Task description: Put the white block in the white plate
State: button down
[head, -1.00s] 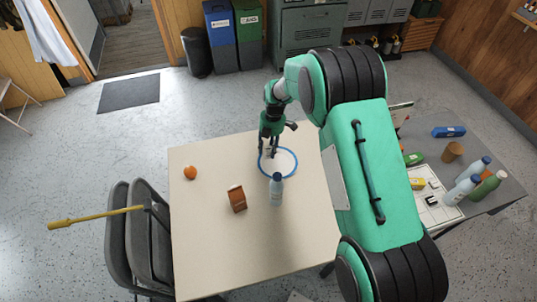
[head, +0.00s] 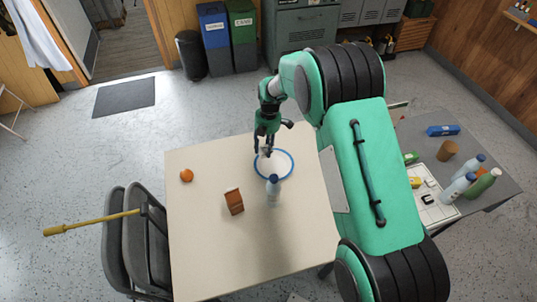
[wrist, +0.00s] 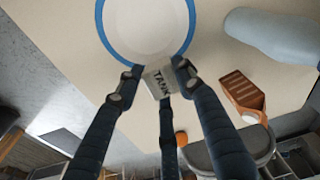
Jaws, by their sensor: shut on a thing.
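The white plate (head: 282,168) with a blue rim lies on the cream table, near its far edge. It also shows at the top of the wrist view (wrist: 148,28). My gripper (head: 263,152) is at the plate's far left rim in the head view. In the wrist view my gripper (wrist: 158,80) is shut on the white block (wrist: 158,84), which has dark lettering. The block overlaps the edge of the blue rim in that view. Its height above the plate cannot be told. In the head view the fingers mostly hide the block.
A pale blue bottle (head: 273,189) stands at the plate's near edge. A brown carton (head: 234,201) and an orange fruit (head: 187,175) are on the table's left. A grey side table (head: 490,198) with bottles is at right. Folding chairs (head: 140,240) stand at left.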

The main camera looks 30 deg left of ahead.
jog(key=shift+m+b, duration=0.3)
jog(key=shift+s+a+m+t+h+b, duration=0.15)
jog(key=shift+m+t+h+b, duration=0.15)
jog(key=shift+m+b, duration=0.25)
jog(key=shift+a+r+m+t+h+b, duration=0.1)
jog(key=shift+m+t+h+b, duration=0.25)
jog(key=shift+m+b, duration=0.6)
jog(key=shift+r+m+t+h+b, duration=0.3)
jog(key=shift+m+b, duration=0.25)
jog(key=shift+m, duration=0.35)
jog(key=b, duration=0.1)
send_over(265, 167)
jog(key=shift+a+f, duration=0.15)
jog(key=shift+f, duration=1.45)
jog(key=shift+a+f, duration=0.15)
jog(key=shift+f, duration=1.4)
jog(key=shift+f+b, duration=0.5)
jog(key=shift+f, duration=1.35)
